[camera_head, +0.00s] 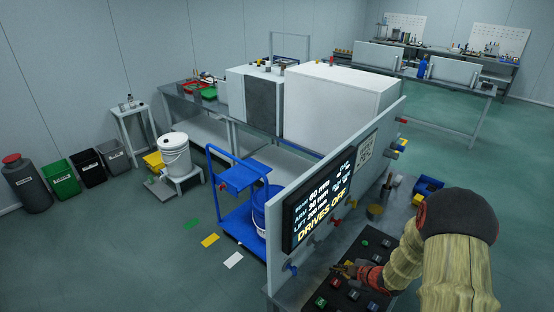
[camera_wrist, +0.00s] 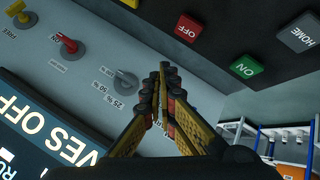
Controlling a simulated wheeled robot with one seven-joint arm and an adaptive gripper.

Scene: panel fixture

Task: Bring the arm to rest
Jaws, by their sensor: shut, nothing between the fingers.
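My gripper (camera_head: 345,270) is low over the dark button console (camera_head: 352,250) at the lower right of the head view. In the wrist view my gripper (camera_wrist: 161,72) has its yellow-and-black fingers meeting at the tips, shut and empty. Beyond the tips are a red OFF button (camera_wrist: 187,27), a green ON button (camera_wrist: 245,67) and a dark HOME button (camera_wrist: 300,34). A grey selector knob (camera_wrist: 125,80) marked with percentages is just left of the fingers. My arm comes in from the lower right and hides part of the console.
An upright panel (camera_head: 378,150) with a lit screen (camera_head: 320,202) reading DRIVES OFF stands close left of my gripper. Red-handled (camera_wrist: 67,43) and yellow (camera_wrist: 17,8) knobs sit farther left. A blue cart (camera_head: 235,220) stands beyond the panel. Floor to the left is mostly open.

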